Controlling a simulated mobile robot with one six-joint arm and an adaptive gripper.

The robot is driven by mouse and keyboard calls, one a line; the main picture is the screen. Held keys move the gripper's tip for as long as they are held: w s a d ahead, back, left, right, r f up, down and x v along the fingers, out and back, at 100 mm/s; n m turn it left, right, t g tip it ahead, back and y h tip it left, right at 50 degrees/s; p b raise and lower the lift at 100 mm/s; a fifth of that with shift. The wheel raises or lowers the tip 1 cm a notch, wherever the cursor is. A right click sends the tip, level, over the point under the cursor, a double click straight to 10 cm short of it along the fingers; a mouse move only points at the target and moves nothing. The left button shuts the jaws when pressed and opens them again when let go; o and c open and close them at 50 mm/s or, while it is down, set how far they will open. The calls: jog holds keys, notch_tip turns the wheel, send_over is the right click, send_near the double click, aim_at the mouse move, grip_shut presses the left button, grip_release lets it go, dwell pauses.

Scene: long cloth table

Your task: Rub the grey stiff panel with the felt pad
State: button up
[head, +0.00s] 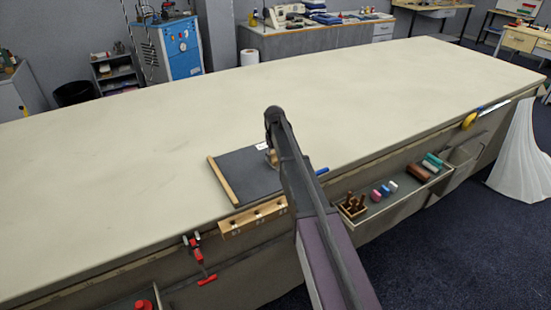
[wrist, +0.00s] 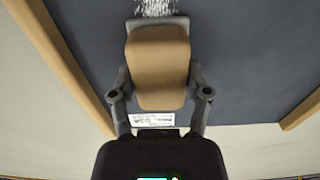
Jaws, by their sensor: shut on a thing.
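The grey stiff panel (head: 245,183) lies flat on the table near its front edge, dark grey with a wooden strip along its left side. It fills much of the wrist view (wrist: 248,60), with a wooden strip on each side. My gripper (wrist: 160,75) is shut on the felt pad (wrist: 158,50), a tan block with rounded corners. In the head view my gripper (head: 272,155) is over the panel's far part, and my arm hides the panel's right side. I cannot tell whether the pad touches the panel. A white speckled patch (wrist: 155,7) shows on the panel just beyond the pad.
A white printed label (wrist: 151,119) is on the panel's edge. A blue item (head: 322,171) lies right of my arm. A wooden rack (head: 253,216), red clamps (head: 198,258) and a tray (head: 385,203) with spools hang along the table's front. The cloth table (head: 400,90) is otherwise broadly clear.

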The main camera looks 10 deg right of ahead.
jog(key=shift+w, duration=0.15)
jog(key=shift+w+a, duration=0.3)
jog(key=shift+w, duration=0.5)
jog(key=shift+w+a, duration=0.25)
jog(key=shift+w, duration=0.5)
jog(key=shift+f, duration=0.15)
jog(key=shift+s+d, duration=0.1)
jog(key=shift+s, duration=0.15)
jog(key=shift+s+d, duration=0.25)
jog(key=shift+s, duration=0.5)
jog(key=shift+s+d, duration=0.25)
jog(key=shift+s, duration=0.45)
jog(key=shift+s, duration=0.15)
jog(key=shift+s+d, duration=0.3)
jog(key=shift+s, duration=0.5)
jog(key=shift+s+d, duration=0.25)
jog(key=shift+s, duration=0.5)
